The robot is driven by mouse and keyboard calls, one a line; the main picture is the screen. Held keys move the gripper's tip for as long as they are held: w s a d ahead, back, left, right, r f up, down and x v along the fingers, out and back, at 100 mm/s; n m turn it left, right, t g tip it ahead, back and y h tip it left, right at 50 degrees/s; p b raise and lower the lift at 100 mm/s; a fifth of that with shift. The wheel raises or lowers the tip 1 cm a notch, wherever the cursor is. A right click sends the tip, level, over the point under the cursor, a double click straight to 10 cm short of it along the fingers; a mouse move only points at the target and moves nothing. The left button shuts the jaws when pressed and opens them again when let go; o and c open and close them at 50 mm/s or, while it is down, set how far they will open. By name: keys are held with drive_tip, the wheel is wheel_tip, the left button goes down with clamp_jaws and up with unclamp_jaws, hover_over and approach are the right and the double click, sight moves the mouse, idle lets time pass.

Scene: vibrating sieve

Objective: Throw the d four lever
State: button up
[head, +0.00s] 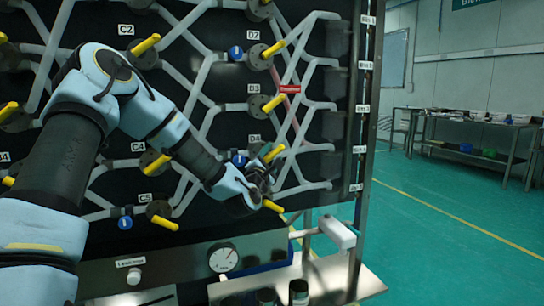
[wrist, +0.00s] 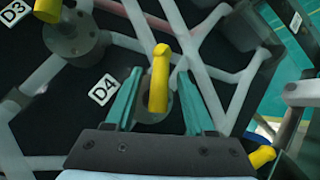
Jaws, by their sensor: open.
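The D4 lever is a yellow handle (wrist: 158,80) on a round grey valve, beside the D4 label (wrist: 103,90). It also shows in the head view as a yellow handle (head: 274,153), pointing up and to the right. My gripper (wrist: 161,76) is open. Its two teal fingers stand on either side of the D4 handle in the wrist view, with a gap visible on each side. In the head view my gripper (head: 262,180) is close to the D4 valve and partly covers it.
The D3 lever (head: 274,102) is above and another yellow lever (head: 273,206) is just below. Pale pipes cross the dark panel. A pressure gauge (head: 223,258) and a white box-like handle (head: 338,232) are lower down. The green floor (head: 440,225) at right is clear.

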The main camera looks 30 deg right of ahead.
clamp_jaws()
idle(0.3)
drive_tip(key=shift+p, duration=0.3)
drive_tip(key=m+g+p, duration=0.1)
drive_tip(key=m+p, duration=0.1)
drive_tip(key=shift+m+g+y, duration=0.4)
drive_tip(key=m+y+p, duration=0.1)
drive_tip(key=p, duration=0.1)
drive_tip(key=m+g+y+p, duration=0.1)
drive_tip(key=m, duration=0.1)
drive_tip(key=shift+d+f+g+p, duration=0.2)
drive_tip(key=shift+g+p, duration=0.1)
drive_tip(key=shift+p, duration=0.1)
drive_tip(key=m+y+p, duration=0.1)
drive_tip(key=m+g+y+p, duration=0.1)
drive_tip(key=y+p, duration=0.1)
drive_tip(key=shift+s+f+m, duration=0.1)
drive_tip(key=shift+f+m, duration=0.25)
drive_tip(key=shift+m, duration=0.05)
drive_tip(key=shift+a+f+m+y+p, duration=0.25)
drive_tip(key=shift+m+y+p, duration=0.4)
drive_tip(key=shift+p, duration=0.65)
drive_tip(key=shift+f, duration=0.1)
